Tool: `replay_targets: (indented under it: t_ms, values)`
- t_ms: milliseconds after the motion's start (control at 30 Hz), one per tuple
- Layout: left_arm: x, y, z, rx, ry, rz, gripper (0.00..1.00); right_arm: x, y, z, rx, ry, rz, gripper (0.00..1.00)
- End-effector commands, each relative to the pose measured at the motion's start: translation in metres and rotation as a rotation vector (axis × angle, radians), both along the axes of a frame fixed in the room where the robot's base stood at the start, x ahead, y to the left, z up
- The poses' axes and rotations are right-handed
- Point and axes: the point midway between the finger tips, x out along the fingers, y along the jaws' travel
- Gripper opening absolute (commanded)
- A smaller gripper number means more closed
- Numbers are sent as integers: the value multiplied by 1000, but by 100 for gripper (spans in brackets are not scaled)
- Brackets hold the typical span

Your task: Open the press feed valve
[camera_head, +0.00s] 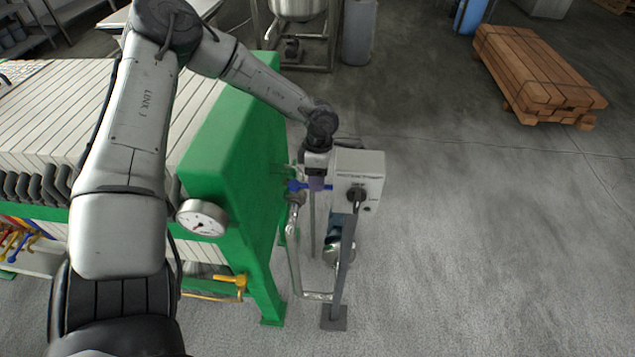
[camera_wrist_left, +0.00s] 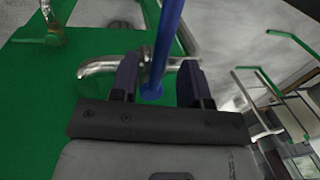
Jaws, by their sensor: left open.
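A valve with a blue lever (camera_head: 298,186) sits on a steel pipe at the right end of the green filter press (camera_head: 228,130). My left gripper (camera_head: 317,184) is at this lever, beside the grey control box. In the left wrist view my left gripper (camera_wrist_left: 158,76) is open, with the blue lever (camera_wrist_left: 168,38) passing between its two fingers. The steel pipe elbow (camera_wrist_left: 98,69) shows beyond the left finger. The grip is not closed, and I cannot tell whether a finger touches the lever. My right gripper is not in view.
The grey control box (camera_head: 358,180) with a black knob stands on a post close right of my gripper. A pressure gauge (camera_head: 202,218) and a yellow-handled valve (camera_head: 232,281) are on the press's near side. A timber stack (camera_head: 535,72) lies far right. The right floor is clear.

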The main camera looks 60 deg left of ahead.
Motion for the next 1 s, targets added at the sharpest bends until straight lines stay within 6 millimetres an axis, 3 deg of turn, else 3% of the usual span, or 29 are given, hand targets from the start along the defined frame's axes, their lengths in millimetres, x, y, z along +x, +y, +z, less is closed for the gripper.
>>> replay_targets:
  t_ms: [500,933,1000]
  values:
    - [-1,-2,-10,0,0,-1,42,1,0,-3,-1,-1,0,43]
    - [-1,-2,-10,0,0,0,1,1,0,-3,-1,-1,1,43]
    - [-1,-2,-10,0,0,0,0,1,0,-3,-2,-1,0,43]
